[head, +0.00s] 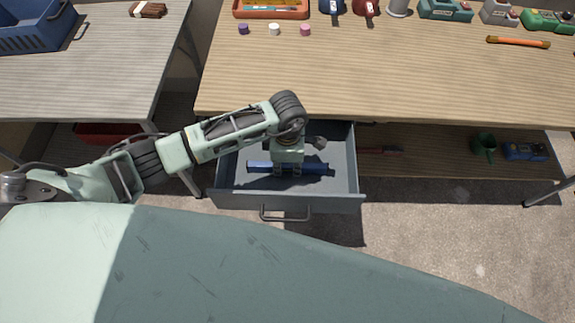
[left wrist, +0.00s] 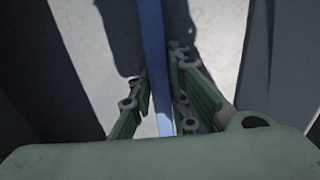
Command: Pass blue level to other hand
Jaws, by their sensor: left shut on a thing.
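The blue level (head: 257,167) is a long bar lying crosswise in the head view, over the open grey drawer (head: 348,180). My left gripper (head: 288,172) comes down on it from above and is shut around its middle. In the left wrist view the level (left wrist: 153,50) runs as a blue bar between the two green fingers of the gripper (left wrist: 160,105). I cannot tell whether the level touches the drawer floor. My right gripper is in neither view.
The drawer hangs under a wooden workbench (head: 400,75). On it are an orange tray (head: 271,14), small coloured caps and several tools along the back. A grey table (head: 90,75) with a blue crate (head: 35,28) stands left. A lower shelf (head: 440,160) holds a green mug (head: 484,146).

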